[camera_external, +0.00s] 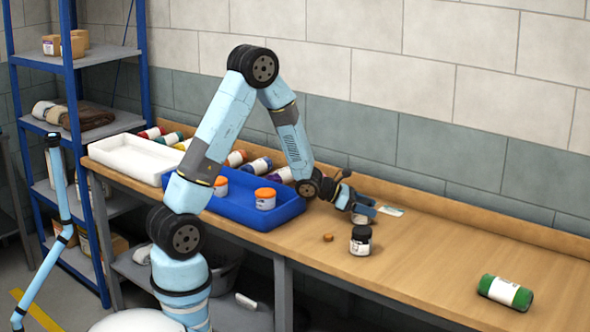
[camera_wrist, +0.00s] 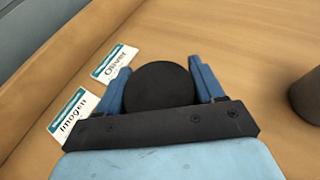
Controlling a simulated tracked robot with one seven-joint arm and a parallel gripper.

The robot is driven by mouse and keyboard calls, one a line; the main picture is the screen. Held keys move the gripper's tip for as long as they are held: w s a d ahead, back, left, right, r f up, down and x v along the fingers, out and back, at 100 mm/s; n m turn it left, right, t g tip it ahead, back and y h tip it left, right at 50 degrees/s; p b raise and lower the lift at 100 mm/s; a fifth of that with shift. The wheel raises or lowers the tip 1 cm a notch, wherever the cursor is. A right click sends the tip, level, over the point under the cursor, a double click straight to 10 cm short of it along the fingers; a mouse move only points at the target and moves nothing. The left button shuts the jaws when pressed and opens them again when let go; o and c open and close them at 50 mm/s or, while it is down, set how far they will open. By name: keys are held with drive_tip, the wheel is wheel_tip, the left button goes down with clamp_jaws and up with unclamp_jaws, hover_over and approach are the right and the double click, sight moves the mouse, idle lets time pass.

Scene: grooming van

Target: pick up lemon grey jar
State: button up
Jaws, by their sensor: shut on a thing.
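My gripper (camera_external: 364,208) is low over the bench, right of the blue tray. In the wrist view its blue fingers (camera_wrist: 162,90) are shut on a jar with a round dark lid (camera_wrist: 158,86). Only the top of this jar shows there; in the external view a pale bit of it (camera_external: 361,218) shows below the gripper. I cannot read its label or tell its contents' colour, nor tell for sure whether it touches the bench. Another jar, dark-lidded with a white label (camera_external: 360,240), stands apart in front; it shows at the right edge of the wrist view (camera_wrist: 305,96).
Name cards reading Oliver (camera_wrist: 114,63) and Imogen (camera_wrist: 74,116) lie beside the gripper. A blue tray (camera_external: 240,213) holds orange-lidded jars. A white tray (camera_external: 125,160) stands left. A small brown piece (camera_external: 327,238) lies nearby. A green-ended jar (camera_external: 505,292) lies right; bench between is clear.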

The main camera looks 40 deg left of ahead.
sight(366, 201)
drive_tip(key=r, duration=0.3)
drive_tip(key=shift+s+a+r, duration=0.1)
drive_tip(key=shift+s+r, duration=0.15)
drive_tip(key=shift+r, duration=0.05)
drive_tip(key=s+a+r, duration=0.4)
drive_tip(key=s+r, duration=0.5)
drive_tip(key=s, duration=0.3)
drive_tip(key=shift+s+a, duration=0.3)
drive_tip(key=shift+a, duration=0.05)
